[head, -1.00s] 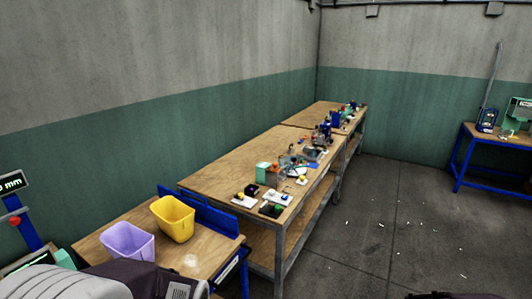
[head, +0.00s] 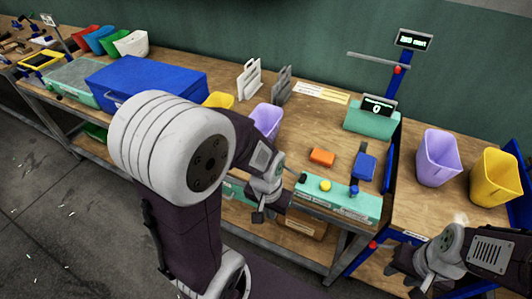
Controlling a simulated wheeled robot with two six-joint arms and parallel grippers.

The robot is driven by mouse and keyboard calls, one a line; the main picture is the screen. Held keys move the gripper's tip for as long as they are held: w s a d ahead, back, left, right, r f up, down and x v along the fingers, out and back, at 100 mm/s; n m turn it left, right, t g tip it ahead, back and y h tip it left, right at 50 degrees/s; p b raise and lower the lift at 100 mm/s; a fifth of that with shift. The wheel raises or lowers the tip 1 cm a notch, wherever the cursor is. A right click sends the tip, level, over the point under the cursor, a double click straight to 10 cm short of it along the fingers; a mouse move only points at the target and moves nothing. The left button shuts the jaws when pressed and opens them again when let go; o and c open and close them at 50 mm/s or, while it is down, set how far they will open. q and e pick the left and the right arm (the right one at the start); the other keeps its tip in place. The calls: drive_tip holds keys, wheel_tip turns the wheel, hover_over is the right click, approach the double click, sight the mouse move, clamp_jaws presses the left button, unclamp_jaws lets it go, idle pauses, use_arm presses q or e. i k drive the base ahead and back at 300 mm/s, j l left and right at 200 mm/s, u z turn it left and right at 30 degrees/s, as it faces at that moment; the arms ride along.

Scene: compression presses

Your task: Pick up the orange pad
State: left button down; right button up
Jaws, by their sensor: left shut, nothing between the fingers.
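The orange pad (head: 322,157) lies flat on the wooden bench (head: 335,130) in the head view, left of a blue block (head: 364,167). My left gripper (head: 262,207) is at the bench's front edge, left of and nearer than the pad, clear of it. It is shut and empty. My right gripper (head: 398,270) is low at the right, in front of the side table; its dark fingers are partly hidden, so its opening is unclear.
A teal panel (head: 345,205) with a yellow button (head: 325,186) runs along the front edge. A teal device (head: 372,118) with a display stands behind the pad. A lilac bin (head: 266,120) is left; lilac (head: 437,160) and yellow (head: 495,178) bins stand right.

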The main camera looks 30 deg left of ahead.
sight(323, 157)
drive_tip(key=u, duration=0.4)
drive_tip(key=z, duration=0.95)
drive_tip(key=u, duration=0.95)
drive_tip(key=i+j, duration=0.2)
drive_tip(key=j, duration=0.2)
drive_tip(key=i+j+u, duration=0.1)
drive_tip(key=j, duration=0.3)
drive_tip(key=i+j+u, duration=0.1)
drive_tip(key=i+j, duration=0.2)
